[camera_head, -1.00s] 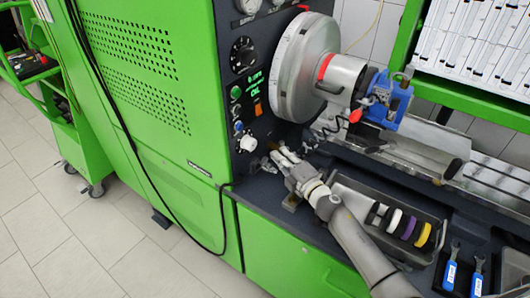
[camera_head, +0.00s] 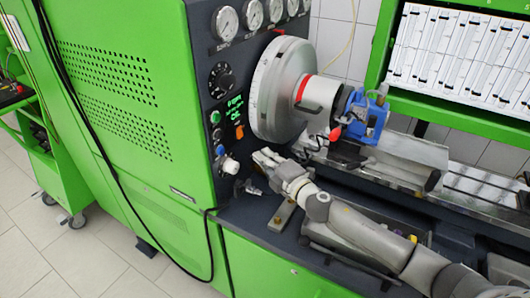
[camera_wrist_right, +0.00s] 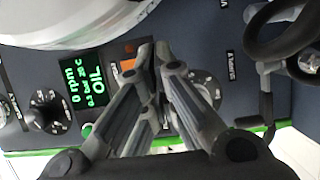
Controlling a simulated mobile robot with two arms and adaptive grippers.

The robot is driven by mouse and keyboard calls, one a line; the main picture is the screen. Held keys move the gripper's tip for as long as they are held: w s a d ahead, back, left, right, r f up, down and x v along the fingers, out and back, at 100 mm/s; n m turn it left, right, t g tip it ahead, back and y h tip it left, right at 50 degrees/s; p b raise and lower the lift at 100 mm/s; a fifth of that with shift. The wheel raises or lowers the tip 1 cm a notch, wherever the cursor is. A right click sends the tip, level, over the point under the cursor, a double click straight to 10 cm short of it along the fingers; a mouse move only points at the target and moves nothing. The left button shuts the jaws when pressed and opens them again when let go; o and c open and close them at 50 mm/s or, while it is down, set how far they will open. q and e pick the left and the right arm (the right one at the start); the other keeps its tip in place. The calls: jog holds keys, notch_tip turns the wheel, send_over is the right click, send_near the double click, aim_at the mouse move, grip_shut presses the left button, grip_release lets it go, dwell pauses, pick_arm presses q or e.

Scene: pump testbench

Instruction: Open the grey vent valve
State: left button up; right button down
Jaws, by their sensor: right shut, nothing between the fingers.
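My right gripper (camera_head: 265,156) reaches in from the lower right and stands in front of the lower part of the dark control panel. Its fingers are shut and empty. In the right wrist view its fingertips (camera_wrist_right: 156,50) are together, beside the lit display and the orange switch. A small grey fitting (camera_head: 251,187), possibly the vent valve, sits low at the panel's foot, below and left of the fingertips and apart from them.
A white knob (camera_head: 230,166) and several buttons line the panel below the lit display (camera_head: 238,113). A large metal flywheel (camera_head: 277,92) and a blue pump (camera_head: 368,115) stand close behind the gripper. A tray lies partly hidden under my arm.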

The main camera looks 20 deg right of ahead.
jog(key=s+a+f+m+h+b, duration=0.4)
jog(key=s+f+m+h+b, duration=0.25)
jog(key=f+h+b, duration=0.35)
jog(key=shift+n+y, duration=0.25)
jog(key=shift+y, duration=0.25)
jog(key=x, duration=0.6)
jog(key=r+x, duration=0.1)
jog(key=x, duration=0.2)
jog(key=shift+w+d+r, duration=0.1)
jog(key=shift+d, duration=0.1)
